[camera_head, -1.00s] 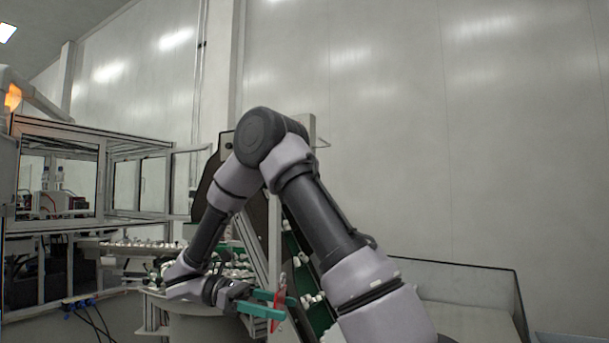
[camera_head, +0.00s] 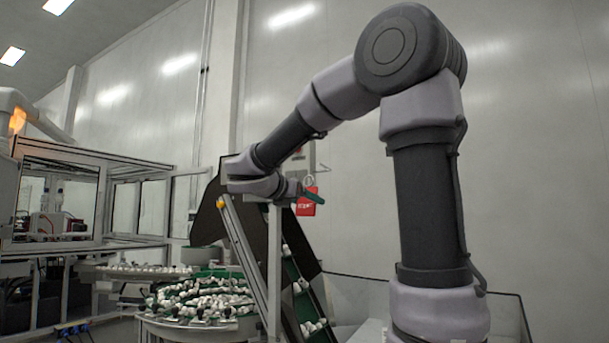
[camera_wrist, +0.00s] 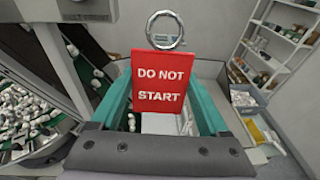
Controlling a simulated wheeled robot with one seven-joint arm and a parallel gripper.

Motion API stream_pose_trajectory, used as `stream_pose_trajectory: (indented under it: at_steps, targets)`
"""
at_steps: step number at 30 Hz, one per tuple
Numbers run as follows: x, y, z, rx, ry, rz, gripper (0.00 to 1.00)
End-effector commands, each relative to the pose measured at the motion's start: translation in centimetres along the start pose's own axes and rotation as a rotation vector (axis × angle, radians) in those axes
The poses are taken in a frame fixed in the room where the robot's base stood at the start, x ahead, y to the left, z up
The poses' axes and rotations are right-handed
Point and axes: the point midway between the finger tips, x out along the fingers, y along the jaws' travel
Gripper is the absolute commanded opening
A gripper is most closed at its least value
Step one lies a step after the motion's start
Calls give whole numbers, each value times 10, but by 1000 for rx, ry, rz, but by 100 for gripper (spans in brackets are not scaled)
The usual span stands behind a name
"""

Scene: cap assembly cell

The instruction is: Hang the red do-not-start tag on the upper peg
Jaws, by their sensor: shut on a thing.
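The red tag (camera_head: 307,207) hangs at the end of my raised arm in the head view. In the wrist view the tag (camera_wrist: 161,84) faces me upright and reads DO NOT START, with a metal ring (camera_wrist: 165,29) at its top. My gripper (camera_head: 314,196) is shut on the tag, its green fingers either side of it. The ring looks free of any peg. A thin peg-like rod (camera_head: 323,169) sticks out to the right from a grey box on a post, just above the tag in the picture. I cannot tell whether it is the upper peg, nor its depth from the ring.
A dark inclined conveyor (camera_head: 302,290) with white caps stands below the gripper. A round feeder (camera_head: 200,300) full of caps is to its left. A framed glass enclosure (camera_head: 60,200) stands at far left. The wrist view shows shelving (camera_wrist: 275,40) at right.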

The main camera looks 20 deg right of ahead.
Motion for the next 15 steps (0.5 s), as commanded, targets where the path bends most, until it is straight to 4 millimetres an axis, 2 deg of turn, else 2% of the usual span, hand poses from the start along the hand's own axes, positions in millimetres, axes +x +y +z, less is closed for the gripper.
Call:
stream_pose_trajectory:
  at_steps: [1,6,10,15]
  targets:
    - [-4,1,21,3,0,27,26]
    - [-13,3,60,-12,8,80,26]
    - [-16,4,72,-20,11,95,26]
    - [-11,4,74,-22,13,95,26]
